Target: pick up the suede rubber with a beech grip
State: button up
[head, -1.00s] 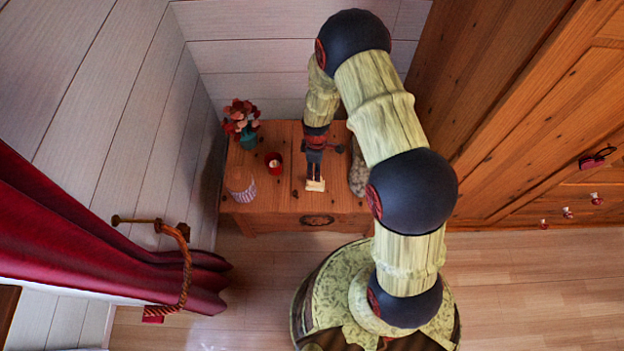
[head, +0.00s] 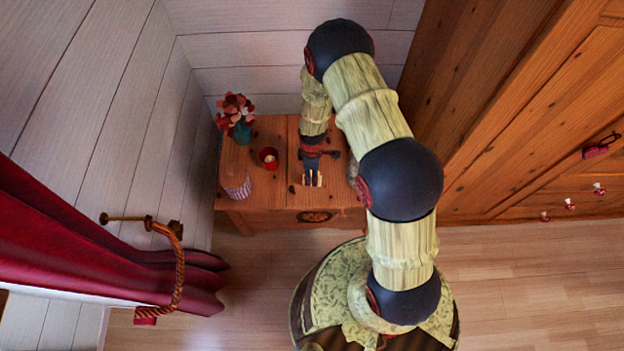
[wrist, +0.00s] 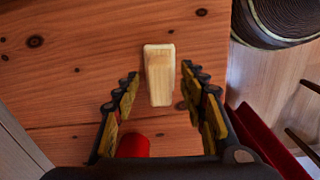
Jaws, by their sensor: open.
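The suede rubber with its beech grip is a pale wooden block in the wrist view (wrist: 160,75), lying on the wooden chest top (wrist: 85,75). Only its pale wood shows clearly; any rubber part is hidden. My gripper (wrist: 163,82) is open, with one finger on each side of the block and gaps between. Whether the fingertips reach down to its height, I cannot tell. In the head view my gripper (head: 312,184) points down over the chest's front part and covers most of the block.
On the chest's left stand a red candle cup (head: 269,157), a striped jar-like item (head: 237,184) and a flower vase (head: 243,133). A grey object (head: 352,168) is partly hidden by my arm. A wardrobe (head: 530,120) stands right, a red curtain (head: 120,250) left.

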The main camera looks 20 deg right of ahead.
jog(key=shift+r, duration=0.1)
grip_shut()
dwell(0.4)
